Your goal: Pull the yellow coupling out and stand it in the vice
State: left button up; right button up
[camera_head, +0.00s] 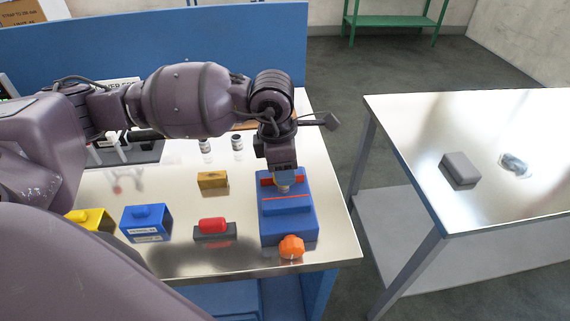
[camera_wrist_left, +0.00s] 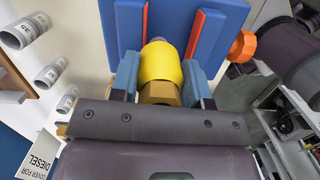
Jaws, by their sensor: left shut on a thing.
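The yellow coupling (camera_wrist_left: 160,66) is held between the two fingers of my left gripper (camera_wrist_left: 158,80). It has a rounded yellow body and a brass-coloured hex part nearer the wrist. The blue vice (camera_head: 288,222) with red jaw faces stands at the right end of the bench, with an orange knob (camera_head: 291,247) at its front. My left gripper (camera_head: 284,180) points down over the back part of the vice. In the left wrist view, the coupling's far end is close to the gap between the red jaw faces (camera_wrist_left: 196,32); I cannot tell whether it touches. My right gripper is not in view.
A brass-coloured block (camera_head: 212,180), a red piece on a grey base (camera_head: 214,228), a blue box (camera_head: 147,222) and a yellow box (camera_head: 88,220) stand left of the vice. A second table (camera_head: 440,120) at right holds a grey box (camera_head: 458,170); a floor gap separates the tables.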

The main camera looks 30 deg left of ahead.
pick_arm(q)
jog(key=shift+f, duration=0.1)
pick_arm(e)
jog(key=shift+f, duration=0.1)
pick_arm(q)
jog(key=o, duration=1.2)
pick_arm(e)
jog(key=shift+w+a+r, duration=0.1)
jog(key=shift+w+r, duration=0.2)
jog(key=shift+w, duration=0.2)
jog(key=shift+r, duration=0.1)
